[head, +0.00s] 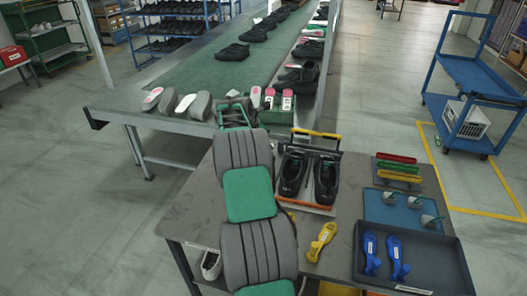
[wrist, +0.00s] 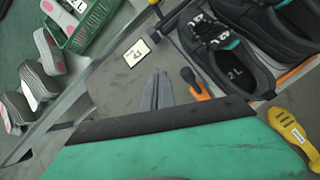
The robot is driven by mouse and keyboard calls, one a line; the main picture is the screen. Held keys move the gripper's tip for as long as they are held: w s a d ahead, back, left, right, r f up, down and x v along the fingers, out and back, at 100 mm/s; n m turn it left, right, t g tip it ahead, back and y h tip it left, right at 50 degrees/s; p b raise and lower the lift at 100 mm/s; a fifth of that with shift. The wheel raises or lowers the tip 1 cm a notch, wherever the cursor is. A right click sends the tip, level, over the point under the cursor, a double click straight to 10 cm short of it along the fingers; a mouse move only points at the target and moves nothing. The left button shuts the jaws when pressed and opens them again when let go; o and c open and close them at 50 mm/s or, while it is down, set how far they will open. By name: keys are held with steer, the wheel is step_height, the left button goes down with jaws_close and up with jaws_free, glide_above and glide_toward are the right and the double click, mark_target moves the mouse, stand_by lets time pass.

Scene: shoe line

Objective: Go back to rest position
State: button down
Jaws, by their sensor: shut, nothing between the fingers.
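My gripper shows in the wrist view (wrist: 157,92) with its two grey fingers together and nothing between them. It is above the grey table (head: 190,212), close to a small white card marked 41 (wrist: 135,55). My grey and green arm reaches forward over the table in the head view and hides the gripper there. A pair of black shoes (head: 325,178) stands in a holder with an orange front bar, to the right of my gripper. The shoes also show at the top right of the wrist view (wrist: 235,70).
A conveyor (head: 210,75) with shoes and soles runs behind the table. A green crate (wrist: 105,22) is near its end. A yellow tool (head: 320,242), a dark tray (head: 435,262) with blue tools and a blue mat (head: 385,205) are at right. A blue cart (head: 470,85) stands beyond.

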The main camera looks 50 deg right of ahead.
steer(key=r, duration=0.3)
steer(key=shift+w+d, duration=0.3)
steer(key=shift+w, duration=0.1)
